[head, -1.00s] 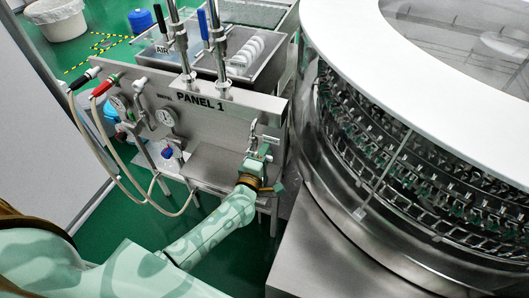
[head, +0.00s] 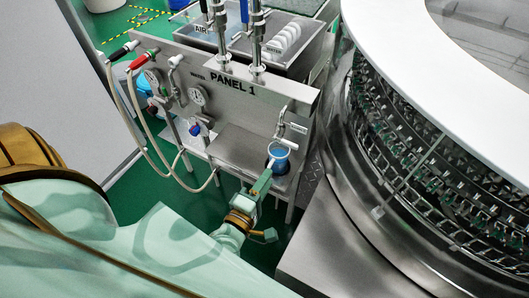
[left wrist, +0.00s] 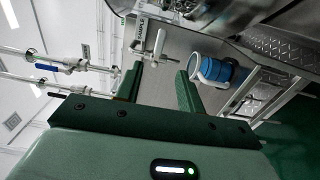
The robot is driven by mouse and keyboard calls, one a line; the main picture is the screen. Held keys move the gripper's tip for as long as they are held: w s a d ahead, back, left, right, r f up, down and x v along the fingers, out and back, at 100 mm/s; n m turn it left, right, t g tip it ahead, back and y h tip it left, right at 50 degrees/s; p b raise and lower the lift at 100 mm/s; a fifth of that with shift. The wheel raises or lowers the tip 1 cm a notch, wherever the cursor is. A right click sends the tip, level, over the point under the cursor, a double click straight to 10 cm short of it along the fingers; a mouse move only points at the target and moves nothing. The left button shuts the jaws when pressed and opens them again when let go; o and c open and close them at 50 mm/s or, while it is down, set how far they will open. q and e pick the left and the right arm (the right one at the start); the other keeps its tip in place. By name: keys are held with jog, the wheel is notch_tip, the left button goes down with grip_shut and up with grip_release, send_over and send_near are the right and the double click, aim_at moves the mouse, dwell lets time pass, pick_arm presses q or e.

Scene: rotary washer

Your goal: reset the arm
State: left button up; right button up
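My left arm comes in from the lower left in the head view. Its gripper (head: 266,172) is just in front of a blue container (head: 279,158) on the steel shelf under a tap. In the left wrist view the two green fingers (left wrist: 160,82) are spread apart with nothing between them. The blue container (left wrist: 220,70), with a white handle, lies beyond and to the right of the fingers, apart from them. My right gripper is not in view.
The steel PANEL 1 (head: 232,88) carries gauges, hoses and taps (head: 290,128). The large round washer (head: 400,170) stands close on the right. A basin with white items (head: 285,40) is behind the panel. Green floor shows below the arm.

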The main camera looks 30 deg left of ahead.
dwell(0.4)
pick_arm(q)
jog(key=s+f+m+g+h, duration=0.2)
jog(key=s+f+m+g, duration=0.5)
jog(key=f, duration=0.6)
jog(key=s+f+m+g+h, duration=0.1)
jog(key=s+f+m+g, duration=0.1)
jog(key=s+f+m, duration=0.65)
jog(key=s+a+f+m+g+y+b, duration=0.1)
jog(key=s+a+f+m+g, duration=0.1)
jog(key=s+f, duration=0.6)
jog(key=s+a+f+m+g+y+b, duration=0.1)
jog(key=s+a+f+m+g, duration=0.1)
jog(key=s+f+m+g, duration=0.3)
jog(key=s+f+g, duration=0.1)
jog(key=s+f, duration=0.3)
jog(key=s, duration=0.1)
jog(key=shift+a, duration=0.15)
